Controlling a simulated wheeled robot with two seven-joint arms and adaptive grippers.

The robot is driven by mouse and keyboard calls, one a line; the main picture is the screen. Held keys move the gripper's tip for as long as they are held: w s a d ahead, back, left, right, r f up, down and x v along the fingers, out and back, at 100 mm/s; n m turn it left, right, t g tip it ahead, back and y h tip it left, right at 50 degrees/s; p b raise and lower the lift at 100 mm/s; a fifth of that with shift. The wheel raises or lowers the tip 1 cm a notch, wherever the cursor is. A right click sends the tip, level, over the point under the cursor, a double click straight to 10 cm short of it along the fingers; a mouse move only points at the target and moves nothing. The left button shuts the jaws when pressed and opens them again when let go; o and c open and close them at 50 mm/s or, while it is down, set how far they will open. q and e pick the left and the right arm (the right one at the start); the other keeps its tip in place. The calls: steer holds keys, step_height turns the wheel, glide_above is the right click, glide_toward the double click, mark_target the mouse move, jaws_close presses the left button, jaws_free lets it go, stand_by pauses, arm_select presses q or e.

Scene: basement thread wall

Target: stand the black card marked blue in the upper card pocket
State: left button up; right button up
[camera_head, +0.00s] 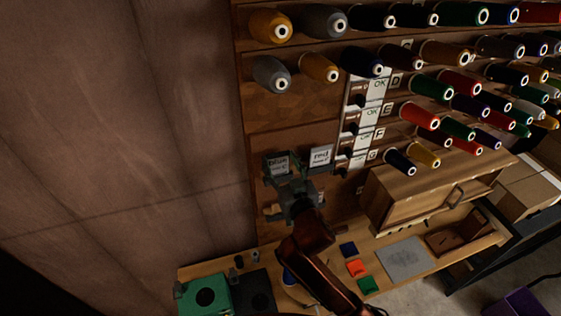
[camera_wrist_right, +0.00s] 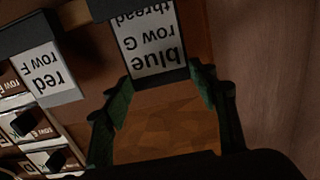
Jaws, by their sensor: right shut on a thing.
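The black card marked blue (camera_head: 278,163) has a white label and stands against the wooden wall at the lower left of the spool board. In the right wrist view the card (camera_wrist_right: 152,45) appears upside down, reading "blue row G thread". My right gripper (camera_head: 290,180) is shut on it, with green fingertips at its two side edges. The card's lower end is cut off by the wrist view's edge, and the gripper partly covers this area in the head view. I cannot tell whether the card sits inside the upper card pocket. My left gripper is not in view.
A card marked red (camera_head: 321,155) stands close to the right, also in the wrist view (camera_wrist_right: 45,75). Thread spools (camera_head: 420,117) stick out above and to the right. A wooden drawer box (camera_head: 410,200) and the bench with coloured squares (camera_head: 357,268) lie below right.

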steer(key=shift+f, duration=0.3)
steer(key=o, duration=0.9)
steer(key=shift+s, duration=0.1)
steer(key=v, duration=1.1)
steer(key=shift+s+d+r, duration=0.15)
steer(key=shift+s+d, duration=0.05)
steer(key=shift+s, duration=0.15)
